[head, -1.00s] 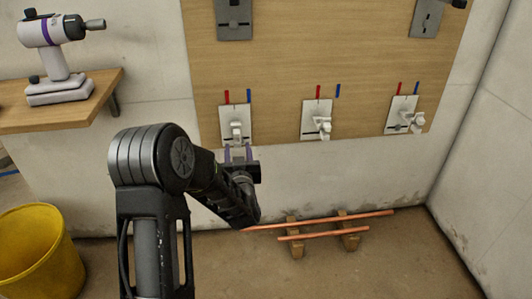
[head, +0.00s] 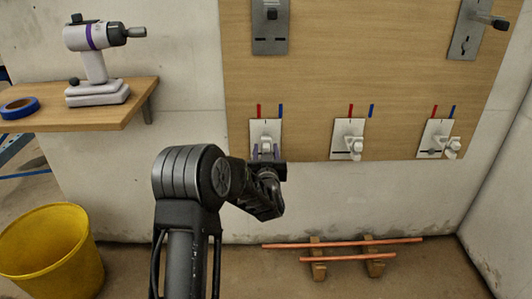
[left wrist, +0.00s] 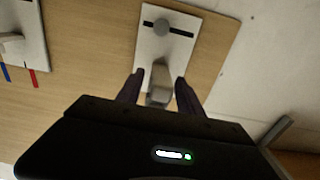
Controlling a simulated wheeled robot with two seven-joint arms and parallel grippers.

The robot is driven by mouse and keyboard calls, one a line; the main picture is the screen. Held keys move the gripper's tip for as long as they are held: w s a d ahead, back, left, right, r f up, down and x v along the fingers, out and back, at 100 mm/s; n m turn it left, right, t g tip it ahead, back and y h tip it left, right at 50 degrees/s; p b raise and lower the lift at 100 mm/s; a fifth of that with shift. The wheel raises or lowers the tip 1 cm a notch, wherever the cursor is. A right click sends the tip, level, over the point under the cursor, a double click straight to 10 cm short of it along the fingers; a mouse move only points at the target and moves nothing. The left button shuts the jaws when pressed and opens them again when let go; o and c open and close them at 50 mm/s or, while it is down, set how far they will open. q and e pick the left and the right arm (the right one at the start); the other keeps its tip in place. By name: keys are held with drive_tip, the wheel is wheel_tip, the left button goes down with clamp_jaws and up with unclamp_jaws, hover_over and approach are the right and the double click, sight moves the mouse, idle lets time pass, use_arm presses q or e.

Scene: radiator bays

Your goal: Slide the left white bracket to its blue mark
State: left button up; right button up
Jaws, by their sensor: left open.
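The left white bracket (head: 266,142) sits on a pale slotted plate (head: 257,127) low on the wooden board. A red mark (head: 259,111) is above the plate's left half and a blue mark (head: 281,111) is above its right edge. My left gripper (head: 267,154) is at the bracket from below. In the left wrist view the bracket (left wrist: 160,87) stands between the two spread fingers, with the round knob (left wrist: 176,28) beyond them. The gripper is open; whether a finger touches the bracket I cannot tell. My right gripper is not in view.
Two more white brackets, middle (head: 354,145) and right (head: 450,146), are to the right. Grey plates (head: 270,30) are above. A shelf (head: 120,110) with a drill-like tool (head: 97,60) is at left. Copper pipes (head: 390,241) and a yellow bucket (head: 50,250) are below.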

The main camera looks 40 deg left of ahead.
use_arm(q)
drive_tip(key=shift+w+a, duration=0.25)
drive_tip(key=shift+w, duration=0.05)
drive_tip(key=shift+c, duration=0.5)
clamp_jaws()
idle(0.8)
